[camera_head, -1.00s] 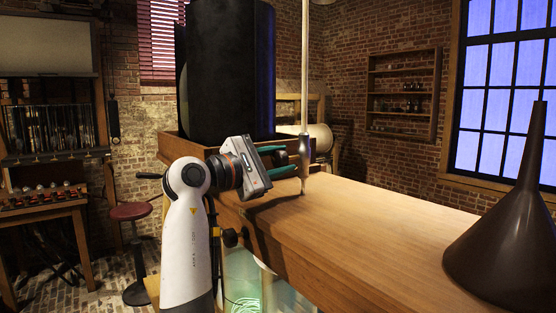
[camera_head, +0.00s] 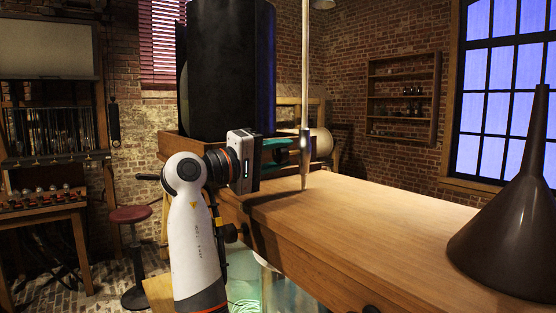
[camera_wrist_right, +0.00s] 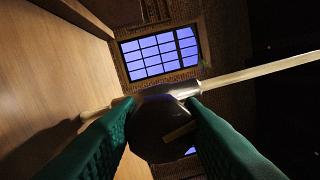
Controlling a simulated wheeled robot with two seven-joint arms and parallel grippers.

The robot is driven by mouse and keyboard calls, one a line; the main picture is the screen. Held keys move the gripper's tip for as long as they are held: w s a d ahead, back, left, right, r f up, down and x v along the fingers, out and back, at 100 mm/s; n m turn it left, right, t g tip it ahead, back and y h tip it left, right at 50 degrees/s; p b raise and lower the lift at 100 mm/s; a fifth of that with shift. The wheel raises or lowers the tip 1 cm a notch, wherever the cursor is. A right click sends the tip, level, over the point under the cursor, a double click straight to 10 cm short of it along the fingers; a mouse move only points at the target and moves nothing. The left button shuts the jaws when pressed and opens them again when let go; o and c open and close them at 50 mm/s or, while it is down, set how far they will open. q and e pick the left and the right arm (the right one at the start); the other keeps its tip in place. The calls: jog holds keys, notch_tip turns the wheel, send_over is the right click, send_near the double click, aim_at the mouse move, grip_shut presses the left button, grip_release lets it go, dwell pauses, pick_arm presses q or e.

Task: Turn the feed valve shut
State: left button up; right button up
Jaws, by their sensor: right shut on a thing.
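The feed valve (camera_head: 304,143) appears to be the metal fitting on the slim vertical pipe, just above the wooden top. Its tapered lower end reaches down close to the wood. My right gripper (camera_head: 298,150) comes in from the left, with its green fingers shut at the fitting. In the right wrist view the green fingers (camera_wrist_right: 160,118) stand on both sides of a dark rounded piece (camera_wrist_right: 157,130), and the pale fitting (camera_wrist_right: 185,90) runs behind it. The fingers hide the exact contact and how far the handle is turned. My left gripper is not in view.
The wooden top (camera_head: 370,225) is clear between the pipe and a dark brown funnel (camera_head: 513,235) at the right. A large dark cylinder (camera_head: 225,75) stands behind my right gripper. Greenish glass (camera_head: 245,285) shows below the top. A stool (camera_head: 131,214) stands at the left.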

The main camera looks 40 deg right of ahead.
jog(key=shift+r+m+b, duration=0.15)
jog(key=shift+m+b, duration=0.15)
jog(key=shift+m, duration=1)
jog(key=o, duration=1)
jog(key=shift+d+g, duration=0.1)
jog(key=shift+g, duration=0.3)
jog(key=shift+c, duration=0.2)
jog(key=w+a+f+b, duration=0.1)
jog(key=a+b, duration=0.1)
jog(key=a, duration=1)
jog(key=shift+w, duration=0.15)
jog(key=shift+f, duration=0.1)
